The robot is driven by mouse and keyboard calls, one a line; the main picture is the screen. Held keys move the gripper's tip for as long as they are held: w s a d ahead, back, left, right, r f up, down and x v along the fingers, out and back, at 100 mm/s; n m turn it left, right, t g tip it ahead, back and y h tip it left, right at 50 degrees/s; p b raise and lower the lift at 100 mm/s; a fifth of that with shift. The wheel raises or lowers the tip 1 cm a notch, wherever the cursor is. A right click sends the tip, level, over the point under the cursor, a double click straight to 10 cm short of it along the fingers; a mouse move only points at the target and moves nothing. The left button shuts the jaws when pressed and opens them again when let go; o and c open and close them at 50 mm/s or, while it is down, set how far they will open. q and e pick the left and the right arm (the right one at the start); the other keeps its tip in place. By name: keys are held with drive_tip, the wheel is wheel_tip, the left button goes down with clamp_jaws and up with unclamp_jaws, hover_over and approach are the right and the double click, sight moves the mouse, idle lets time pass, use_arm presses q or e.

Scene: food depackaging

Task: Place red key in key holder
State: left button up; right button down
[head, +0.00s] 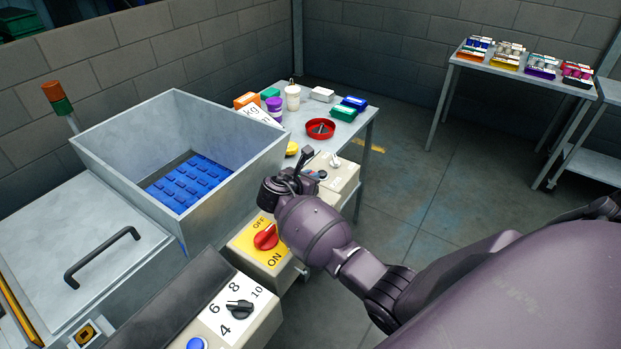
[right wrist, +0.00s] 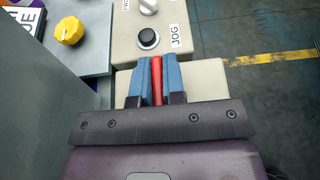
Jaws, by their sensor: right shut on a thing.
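My right gripper (head: 306,163) is above the beige control boxes, beside the open metal bin. In the right wrist view its blue fingers (right wrist: 158,72) are shut on a thin red piece (right wrist: 156,80), which looks like the red key; only a narrow strip of it shows. The piece is held over or just in front of the beige box with the JOG button (right wrist: 148,39); whether it touches is unclear. I cannot clearly identify a key holder. My left gripper is not in view.
The metal bin (head: 235,185) holds blue moulds (head: 185,185). A red switch (head: 266,238) and a black dial (head: 239,307) sit on boxes nearby. A red round dish (head: 320,130) and several containers stand on the back table. A yellow knob (right wrist: 70,30) is left of the fingers. Floor right is open.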

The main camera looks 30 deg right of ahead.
drive_tip(key=shift+f, duration=0.1)
drive_tip(key=c, duration=1.2)
unclamp_jaws()
drive_tip(key=shift+s+a+r, duration=0.1)
drive_tip(key=shift+a+r, duration=0.15)
drive_tip(key=v, duration=1.1)
drive_tip(key=shift+a, duration=0.15)
